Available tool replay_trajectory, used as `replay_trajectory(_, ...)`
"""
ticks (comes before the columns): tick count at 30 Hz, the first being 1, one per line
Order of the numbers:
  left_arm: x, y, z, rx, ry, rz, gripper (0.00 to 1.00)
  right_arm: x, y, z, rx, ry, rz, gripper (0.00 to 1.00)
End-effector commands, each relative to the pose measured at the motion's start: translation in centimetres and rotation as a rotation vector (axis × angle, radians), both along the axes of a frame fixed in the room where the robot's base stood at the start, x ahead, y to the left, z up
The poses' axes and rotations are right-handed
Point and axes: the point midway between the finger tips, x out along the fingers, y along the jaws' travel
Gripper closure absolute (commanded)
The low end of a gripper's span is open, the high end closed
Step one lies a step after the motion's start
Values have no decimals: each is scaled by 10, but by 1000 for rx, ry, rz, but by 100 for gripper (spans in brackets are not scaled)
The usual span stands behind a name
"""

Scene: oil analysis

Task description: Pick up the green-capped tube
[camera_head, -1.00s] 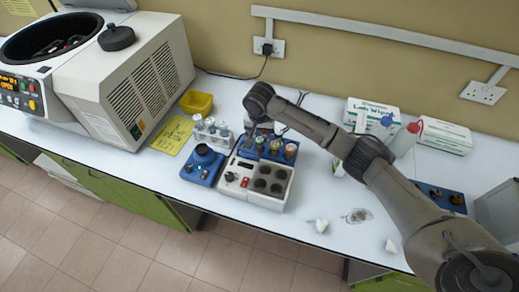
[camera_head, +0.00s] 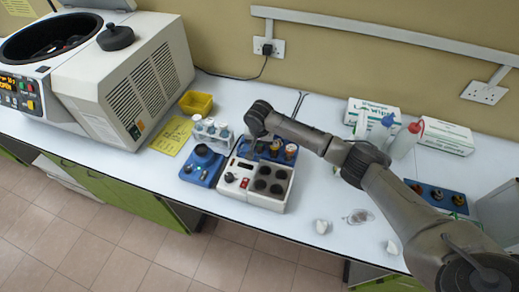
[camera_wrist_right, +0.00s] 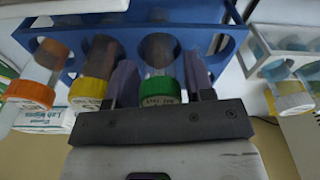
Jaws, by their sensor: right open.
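In the right wrist view the green-capped tube (camera_wrist_right: 160,88) stands in a blue rack (camera_wrist_right: 230,60), its cap between the two separated fingers of my right gripper (camera_wrist_right: 160,82). The fingers are open with a gap on each side of the cap. A yellow-capped tube (camera_wrist_right: 88,90) and an orange-capped tube (camera_wrist_right: 30,92) stand in the same rack to the left. In the head view my right gripper (camera_head: 248,143) is low over the left end of the rack, and my arm hides the green cap there. My left gripper is not in view.
A white rack of tubes (camera_head: 212,131) stands just left of the gripper. A white block with dark wells (camera_head: 262,200) and a blue device (camera_head: 202,165) are in front. White boxes (camera_head: 446,136) and bottles stand right, partly beyond my arm. The front bench is mostly clear.

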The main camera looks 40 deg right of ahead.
Motion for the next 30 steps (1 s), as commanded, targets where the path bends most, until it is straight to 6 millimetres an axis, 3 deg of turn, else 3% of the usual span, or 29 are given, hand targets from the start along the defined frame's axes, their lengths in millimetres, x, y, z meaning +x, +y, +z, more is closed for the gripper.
replay_trajectory(3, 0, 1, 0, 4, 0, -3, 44, 0, 0, 0, 0, 0, 0, 54)
replay_trajectory(14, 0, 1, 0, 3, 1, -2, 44, 0, 0, 0, 0, 0, 0, 88)
replay_trajectory(23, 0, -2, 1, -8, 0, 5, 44, 0, 0, 6, 0, -1, 0, 88)
replay_trajectory(30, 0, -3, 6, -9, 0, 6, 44, 1, 0, 46, 1, -4, 0, 88)
